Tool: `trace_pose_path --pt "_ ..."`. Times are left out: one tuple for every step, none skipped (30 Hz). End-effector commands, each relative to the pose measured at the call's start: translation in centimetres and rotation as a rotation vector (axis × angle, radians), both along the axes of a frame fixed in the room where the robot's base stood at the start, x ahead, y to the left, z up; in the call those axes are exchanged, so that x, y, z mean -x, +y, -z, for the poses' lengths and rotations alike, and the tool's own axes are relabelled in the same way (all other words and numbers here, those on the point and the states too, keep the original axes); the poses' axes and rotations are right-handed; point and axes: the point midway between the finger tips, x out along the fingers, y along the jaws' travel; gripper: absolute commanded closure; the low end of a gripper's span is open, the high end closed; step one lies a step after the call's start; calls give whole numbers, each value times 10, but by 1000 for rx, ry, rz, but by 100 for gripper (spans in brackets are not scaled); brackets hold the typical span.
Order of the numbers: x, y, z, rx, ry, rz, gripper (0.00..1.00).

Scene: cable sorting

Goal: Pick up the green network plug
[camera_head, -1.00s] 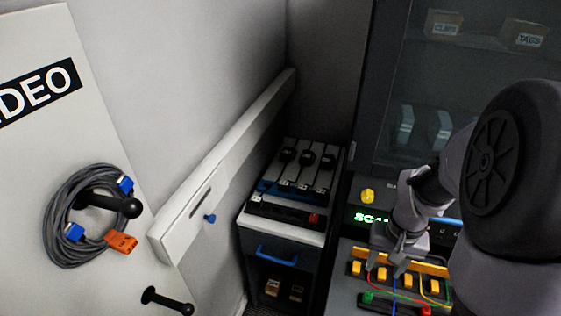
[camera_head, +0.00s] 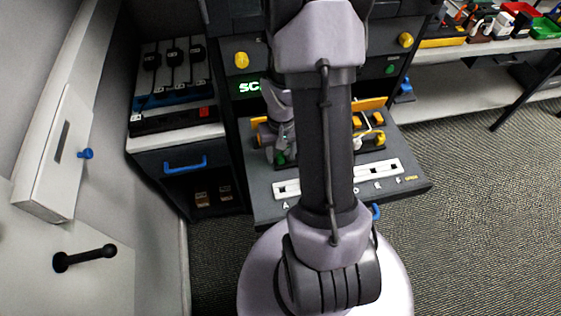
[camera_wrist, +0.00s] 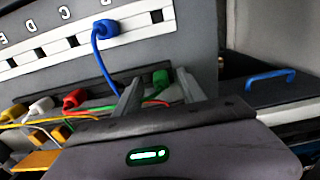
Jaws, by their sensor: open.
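The green network plug (camera_wrist: 161,79) lies on the dark panel, between the two fingertips of my gripper (camera_wrist: 157,84) in the wrist view. The fingers stand apart on either side of it; I cannot tell whether either touches it. A green cable runs left from that area. In the head view, a bit of the green plug (camera_head: 280,159) shows beside my gripper (camera_head: 282,147), largely covered by my arm. A red plug (camera_wrist: 75,99), a white plug (camera_wrist: 41,105) and a yellow plug (camera_wrist: 14,113) lie in a row to the left.
A blue plug (camera_wrist: 105,28) sits at the lettered white socket strip (camera_wrist: 72,42). Its blue cable hangs down near my left finger. A cabinet with a blue handle (camera_head: 185,166) stands left of the panel. Open carpet (camera_head: 460,190) lies to the right.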

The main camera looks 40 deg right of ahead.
Motion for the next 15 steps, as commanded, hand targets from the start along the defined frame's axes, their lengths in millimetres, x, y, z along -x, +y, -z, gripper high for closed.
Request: trace_pose_path --pt "0 1 17 -2 3 -1 53" --pt "0 1 22 -2 3 -1 53" --pt "0 0 26 -1 2 -1 53" --pt "0 0 27 -1 2 -1 53" --pt "0 0 26 -1 1 -1 53" --pt "0 0 25 -1 1 -1 53" --pt "0 0 24 -1 1 -1 53" --pt "0 0 24 -1 1 -1 53" --pt "0 0 24 -1 1 -1 55" --pt "0 0 24 -1 1 -1 61" --pt "0 0 24 -1 1 -1 66" --pt "0 0 24 -1 1 -1 74" --pt "0 0 24 -1 1 -1 80" --pt "0 0 24 -1 1 -1 86" --pt "0 0 24 -1 1 -1 94"
